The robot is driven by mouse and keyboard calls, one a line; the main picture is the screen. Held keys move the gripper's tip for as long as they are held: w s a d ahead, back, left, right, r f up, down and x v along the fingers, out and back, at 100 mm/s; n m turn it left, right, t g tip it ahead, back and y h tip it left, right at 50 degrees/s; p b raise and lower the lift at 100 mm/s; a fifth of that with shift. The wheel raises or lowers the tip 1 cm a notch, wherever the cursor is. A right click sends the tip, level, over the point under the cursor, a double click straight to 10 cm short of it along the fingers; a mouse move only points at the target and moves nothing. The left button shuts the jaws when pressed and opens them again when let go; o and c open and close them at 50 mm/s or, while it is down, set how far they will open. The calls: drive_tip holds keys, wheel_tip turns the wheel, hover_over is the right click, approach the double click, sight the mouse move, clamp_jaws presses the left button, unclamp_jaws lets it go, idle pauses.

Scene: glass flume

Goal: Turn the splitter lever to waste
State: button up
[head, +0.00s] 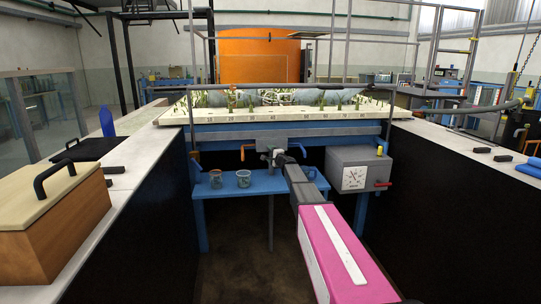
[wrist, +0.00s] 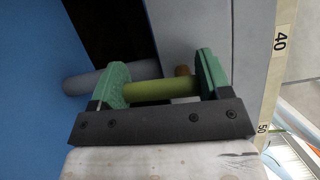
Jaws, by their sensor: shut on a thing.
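My gripper (wrist: 160,78) has its two green-padded fingers closed on the ends of a short yellow-green bar (wrist: 150,91), which I take to be the splitter lever's handle. The bar lies across between the fingers. Any waste marking cannot be made out.
A grey box with a dial (head: 354,172) and a red handle (head: 383,184) is just right of my arm. Two glass jars (head: 243,179) stand on a low blue shelf (head: 262,190). White-topped counters flank the gap. A wooden box (head: 58,215) is on the left one.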

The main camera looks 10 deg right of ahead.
drive_tip(key=shift+d+n, duration=0.1)
drive_tip(key=shift+n, duration=0.3)
drive_tip(key=o, duration=0.9)
drive_tip(key=v, duration=1.1)
drive_tip(key=shift+r, duration=0.1)
